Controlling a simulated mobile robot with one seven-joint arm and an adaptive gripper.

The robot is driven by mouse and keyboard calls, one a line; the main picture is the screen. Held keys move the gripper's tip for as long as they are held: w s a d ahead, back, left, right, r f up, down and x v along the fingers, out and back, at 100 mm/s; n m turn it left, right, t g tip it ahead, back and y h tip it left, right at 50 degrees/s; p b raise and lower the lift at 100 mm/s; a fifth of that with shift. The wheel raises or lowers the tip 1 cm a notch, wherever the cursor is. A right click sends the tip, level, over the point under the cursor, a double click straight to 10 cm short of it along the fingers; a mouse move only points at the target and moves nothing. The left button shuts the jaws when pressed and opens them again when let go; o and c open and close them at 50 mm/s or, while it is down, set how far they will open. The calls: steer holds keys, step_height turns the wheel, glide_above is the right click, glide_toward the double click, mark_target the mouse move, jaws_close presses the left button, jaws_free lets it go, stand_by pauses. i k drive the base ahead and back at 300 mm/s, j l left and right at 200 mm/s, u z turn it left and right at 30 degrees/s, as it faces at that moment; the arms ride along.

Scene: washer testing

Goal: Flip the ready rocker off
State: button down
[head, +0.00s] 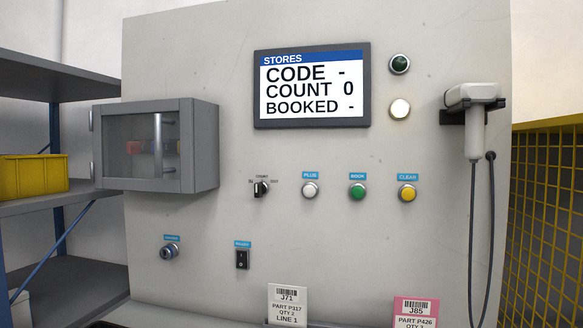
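The ready rocker (242,259) is a small black switch low on the grey panel (330,230), left of centre, under a small blue label (242,244). A small light mark shows on its face. The picture is too small to tell which way the rocker is tipped. Nothing touches it or stands in front of it. My gripper is not in the head view.
A key switch (168,252) sits left of the rocker, and a selector knob (262,188) above it. White, green (357,192) and yellow buttons line up to the right. A grey cabinet (203,145) juts out at upper left. Tags (288,305) stand below right.

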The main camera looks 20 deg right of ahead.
mark_target(242, 257)
steer(key=i+j+z, duration=0.2)
steer(key=z, duration=0.3)
steer(key=i+j+z, duration=0.15)
steer(key=j+z, duration=0.2)
steer(key=z, duration=0.15)
